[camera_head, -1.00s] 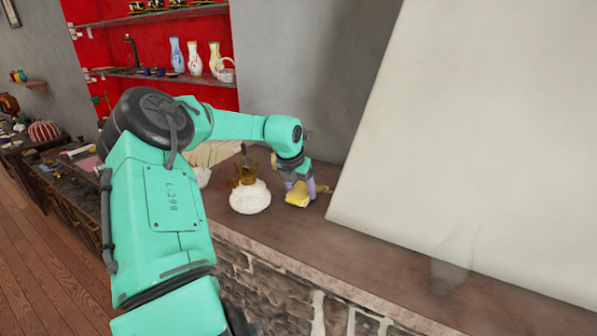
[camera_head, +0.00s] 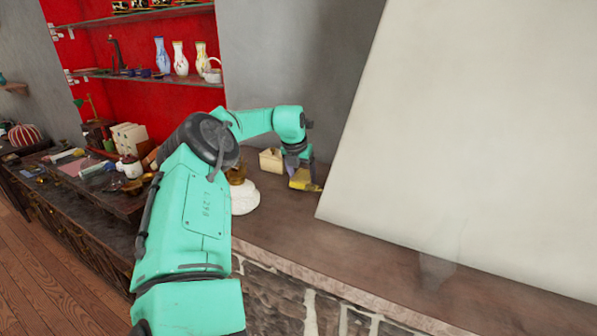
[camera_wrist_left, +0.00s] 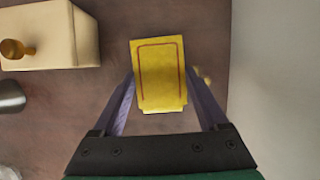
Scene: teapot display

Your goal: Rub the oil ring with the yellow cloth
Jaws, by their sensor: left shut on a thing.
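My left gripper (camera_head: 297,168) is shut on the yellow cloth (camera_head: 302,184), low over the brown counter beside the large pale panel. In the left wrist view the cloth (camera_wrist_left: 160,72) is a folded yellow pad with a red line border, held between the two purple-grey fingers of the left gripper (camera_wrist_left: 161,84). I cannot tell whether the cloth touches the counter. I cannot make out the oil ring in either view; the cloth and fingers hide part of the counter. My right gripper is out of view.
A cream box (camera_head: 271,160) with a knob stands left of the cloth. A white rounded vessel (camera_head: 244,198) is partly behind my arm. A small tan item (camera_wrist_left: 205,75) lies right of the cloth. The pale panel (camera_head: 450,150) bounds the right. A faint translucent vase shape (camera_head: 440,262) stands front right.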

